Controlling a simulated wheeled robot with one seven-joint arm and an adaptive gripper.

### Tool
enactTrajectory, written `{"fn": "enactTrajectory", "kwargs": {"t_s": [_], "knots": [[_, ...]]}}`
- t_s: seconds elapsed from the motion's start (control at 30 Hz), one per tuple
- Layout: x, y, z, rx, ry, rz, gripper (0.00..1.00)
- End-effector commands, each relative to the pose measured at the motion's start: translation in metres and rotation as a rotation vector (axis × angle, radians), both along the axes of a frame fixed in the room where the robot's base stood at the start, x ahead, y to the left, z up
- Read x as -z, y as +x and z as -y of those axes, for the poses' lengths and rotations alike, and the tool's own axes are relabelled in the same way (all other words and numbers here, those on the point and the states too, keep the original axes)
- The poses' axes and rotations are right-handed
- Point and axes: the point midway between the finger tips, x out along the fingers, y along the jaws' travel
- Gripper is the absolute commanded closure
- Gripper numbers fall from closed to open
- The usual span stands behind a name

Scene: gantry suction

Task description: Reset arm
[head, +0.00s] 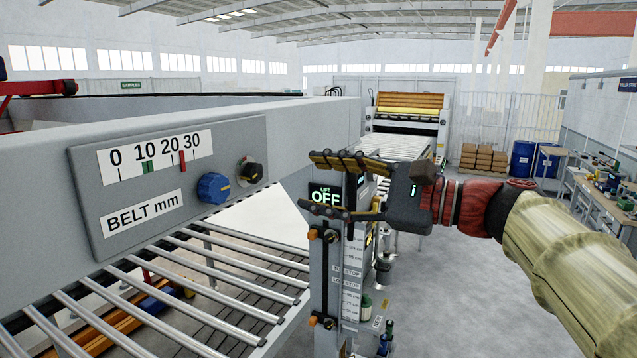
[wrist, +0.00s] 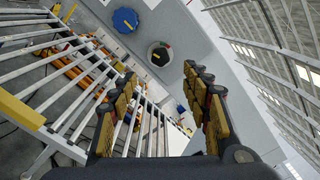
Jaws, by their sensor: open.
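My gripper (head: 322,183) is at the centre of the head view, open and empty, its fingers pointing left. My arm comes in from the right edge. A grey panel (head: 200,165) marked "BELT mm" is to the left, apart from the fingers. It carries a blue knob (head: 213,188) and a black knob (head: 249,170). In the wrist view, the open fingers (wrist: 160,105) show with the blue knob (wrist: 125,19) and black knob (wrist: 159,54) beyond them.
A roller conveyor (head: 190,290) runs below the panel at the lower left. The post with orange knobs (head: 312,234) stands at its right end. Blue drums (head: 522,158) and a workbench (head: 607,195) are at the far right. The floor (head: 470,300) right of the post looks clear.

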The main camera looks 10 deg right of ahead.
Motion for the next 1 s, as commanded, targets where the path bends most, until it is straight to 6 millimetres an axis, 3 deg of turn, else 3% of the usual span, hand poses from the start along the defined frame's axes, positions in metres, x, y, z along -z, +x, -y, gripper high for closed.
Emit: {"fn": "enactTrajectory", "kwargs": {"t_s": [0.2, 0.27, 0.4, 0.53, 0.8, 1.0], "knots": [[0.002, 0.003, 0.002, 0.013, -0.037, 0.037, 0.52], [0.019, 0.008, 0.007, 0.033, -0.118, 0.050, 0.52], [0.094, 0.009, 0.021, 0.057, -0.358, 0.019, 0.52], [0.180, -0.013, 0.035, 0.028, -0.653, -0.007, 0.52], [0.347, -0.100, 0.066, -0.215, -1.281, 0.026, 0.52], [0.436, -0.161, 0.092, -0.454, -1.674, 0.133, 0.52]]}}
